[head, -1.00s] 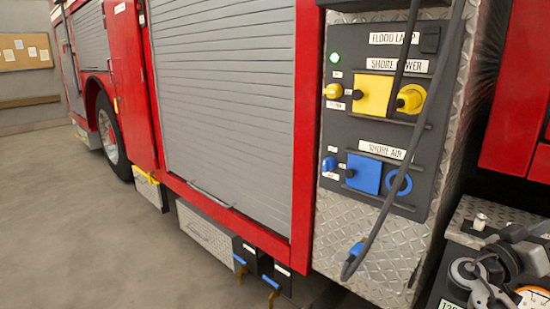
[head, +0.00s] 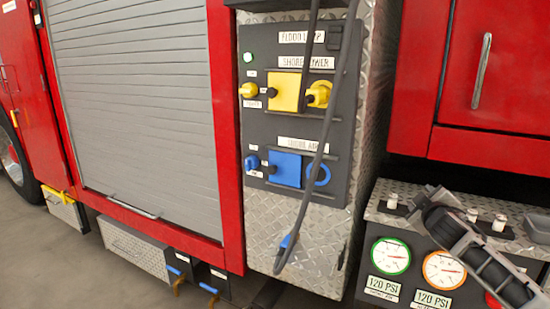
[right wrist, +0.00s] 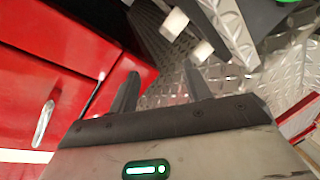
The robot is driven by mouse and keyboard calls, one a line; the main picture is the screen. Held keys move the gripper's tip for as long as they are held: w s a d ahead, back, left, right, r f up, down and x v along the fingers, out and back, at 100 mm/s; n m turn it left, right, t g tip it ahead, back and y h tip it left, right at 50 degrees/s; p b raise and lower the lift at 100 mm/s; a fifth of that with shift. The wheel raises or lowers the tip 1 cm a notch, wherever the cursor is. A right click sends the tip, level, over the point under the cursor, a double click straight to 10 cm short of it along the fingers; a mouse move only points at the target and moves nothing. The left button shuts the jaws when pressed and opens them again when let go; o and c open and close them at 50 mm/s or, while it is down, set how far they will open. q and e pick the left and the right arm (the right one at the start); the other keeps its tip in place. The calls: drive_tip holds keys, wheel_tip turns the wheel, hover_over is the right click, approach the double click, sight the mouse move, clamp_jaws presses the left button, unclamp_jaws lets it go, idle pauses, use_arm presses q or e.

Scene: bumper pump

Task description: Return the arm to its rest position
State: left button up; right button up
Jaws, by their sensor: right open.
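My right gripper shows in the right wrist view (right wrist: 160,84) with its two dark fingers apart and nothing between them. Beyond the fingertips are two white knobs (right wrist: 203,50) and diamond-plate metal. In the head view, a dark and grey part of my right arm (head: 475,250) crosses the lower right, in front of the gauge panel (head: 415,262). It hides part of that panel. I cannot make out the fingertips clearly there. My left gripper is in neither current view.
A dark panel (head: 262,135) with yellow and blue fittings stands in the middle, a black cable (head: 318,150) hanging before it. A grey roller shutter (head: 140,100) is on the left. A red cabinet door (head: 510,80) with a handle is above the gauges. Clear floor shows lower left.

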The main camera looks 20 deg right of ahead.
drive_tip(key=s+a+f+n+y, duration=0.1)
drive_tip(key=s+a+f+y, duration=0.25)
drive_tip(key=a+f, duration=0.65)
drive_tip(key=s+a+f+n+y, duration=0.1)
drive_tip(key=s+a+f+y, duration=0.25)
drive_tip(key=a+f, duration=0.75)
drive_tip(key=s+a+f+m+g+y+b, duration=0.1)
drive_tip(key=s+a+y, duration=0.1)
drive_tip(key=s+a, duration=0.6)
drive_tip(key=s+a+f+m+g+y, duration=0.1)
drive_tip(key=s+a+f+m+y, duration=0.1)
drive_tip(key=s+a, duration=0.7)
drive_tip(key=shift+s+a+f+m+g+y+b, duration=0.15)
drive_tip(key=shift+s+a+m+g+y+b, duration=0.4)
drive_tip(key=shift+a, duration=3.05)
